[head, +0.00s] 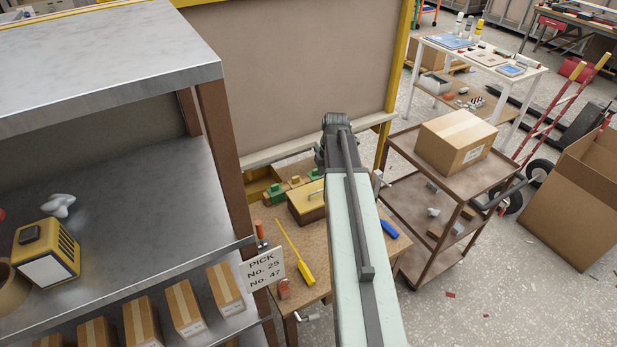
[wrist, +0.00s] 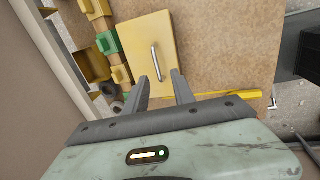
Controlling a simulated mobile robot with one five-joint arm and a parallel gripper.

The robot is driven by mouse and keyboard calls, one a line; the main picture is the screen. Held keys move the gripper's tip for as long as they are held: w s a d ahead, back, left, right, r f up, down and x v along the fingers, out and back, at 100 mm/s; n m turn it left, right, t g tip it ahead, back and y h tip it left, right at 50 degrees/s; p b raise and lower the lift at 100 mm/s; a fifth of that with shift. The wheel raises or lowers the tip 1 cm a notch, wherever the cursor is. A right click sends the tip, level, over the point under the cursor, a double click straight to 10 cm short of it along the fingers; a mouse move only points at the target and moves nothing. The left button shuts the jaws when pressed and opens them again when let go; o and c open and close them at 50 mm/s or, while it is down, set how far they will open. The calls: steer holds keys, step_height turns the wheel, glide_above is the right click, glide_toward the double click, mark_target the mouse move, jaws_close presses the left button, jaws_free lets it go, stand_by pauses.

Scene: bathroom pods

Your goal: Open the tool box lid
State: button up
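The tool box is a yellow box with a metal bar handle, on a wooden workbench. In the head view the tool box (head: 303,207) is partly hidden behind my arm. In the wrist view its yellow lid (wrist: 140,38) looks closed, with the handle (wrist: 155,64) running along it. My gripper (wrist: 164,82) shows there with its two fingers apart and nothing between them. The fingertips are near the handle in the picture and apart from it; how far above I cannot tell. In the head view my gripper is hidden by my arm.
The workbench (head: 262,232) also holds a yellow long-handled tool (head: 304,270), a blue item (head: 389,229) and green and yellow blocks (head: 276,193). A metal shelf (head: 110,65) stands at left. A brown cart (head: 430,260) carrying a cardboard box (head: 455,140) stands right.

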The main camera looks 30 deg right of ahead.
mark_target(319, 191)
steer(key=f+b, duration=0.2)
steer(key=w+f+b, duration=0.1)
steer(key=f+b, duration=0.2)
steer(key=w+f+b, duration=0.1)
steer(key=f+b, duration=0.2)
steer(key=shift+w+a, duration=0.1)
steer(key=shift+w, duration=0.1)
steer(key=shift+r, duration=0.2)
steer(key=shift+c, duration=0.3)
jaws_close()
